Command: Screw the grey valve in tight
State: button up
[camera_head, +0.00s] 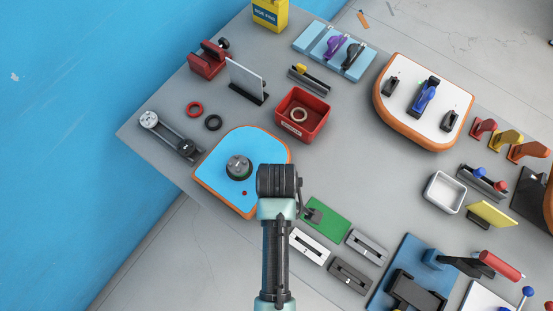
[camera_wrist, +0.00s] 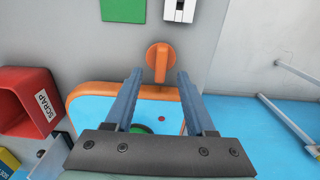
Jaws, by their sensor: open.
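The grey valve (camera_head: 239,167) stands on the blue board with an orange rim (camera_head: 210,168). It has a round grey top above a dark, greenish base. My gripper (camera_wrist: 160,72) is open, with two blue-grey fingers apart and nothing held between them. In the head view my dark hand is just right of the valve, over the board's right edge; its fingertips are hidden there. In the wrist view the blue board (camera_wrist: 98,116) lies beyond the fingers. A green round edge (camera_wrist: 140,129) shows above the palm, apparently the valve's base; the rest is hidden.
An orange round-ended piece (camera_wrist: 159,55) lies at the board's rim, in line with the finger gap. A red scrap bin (camera_head: 318,129) stands behind the board. A green plate (camera_head: 327,216) and grey slotted blocks (camera_head: 350,276) lie to the right. Bare table surrounds the rings (camera_head: 194,109).

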jog(key=shift+s+f+p, duration=0.1)
jog(key=shift+f+p, duration=0.35)
jog(key=shift+f, duration=2.05)
grip_shut()
